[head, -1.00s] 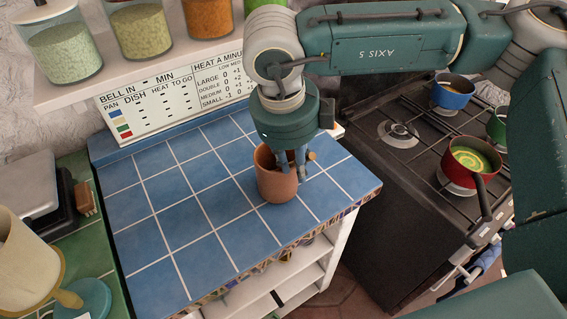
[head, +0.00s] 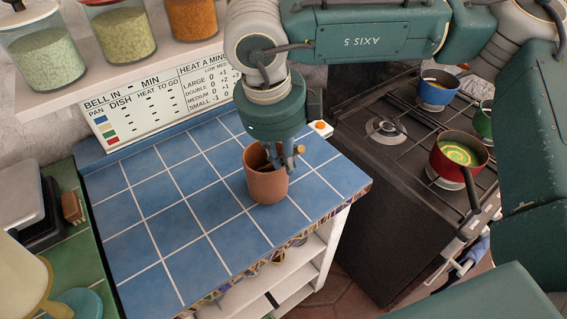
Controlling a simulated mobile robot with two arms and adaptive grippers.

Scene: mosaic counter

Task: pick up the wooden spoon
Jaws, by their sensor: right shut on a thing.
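A terracotta crock (head: 266,186) stands upright on the blue tiled counter. My right gripper (head: 280,163) comes down from above at the crock's mouth, its fingers at the right side of the rim. It is shut on the wooden spoon (head: 299,149), of which only a small brown end shows beside the fingers. The rest of the spoon is hidden by the gripper and the crock. Another dark brown utensil piece shows inside the crock's mouth. My left gripper is not in view.
The tiled counter (head: 150,215) is clear left of the crock. A stove with a red pot (head: 436,166) and a blue pot (head: 437,92) stands at right. A small orange button (head: 320,126) sits at the counter's back right. A shelf with jars (head: 125,38) overhangs the back.

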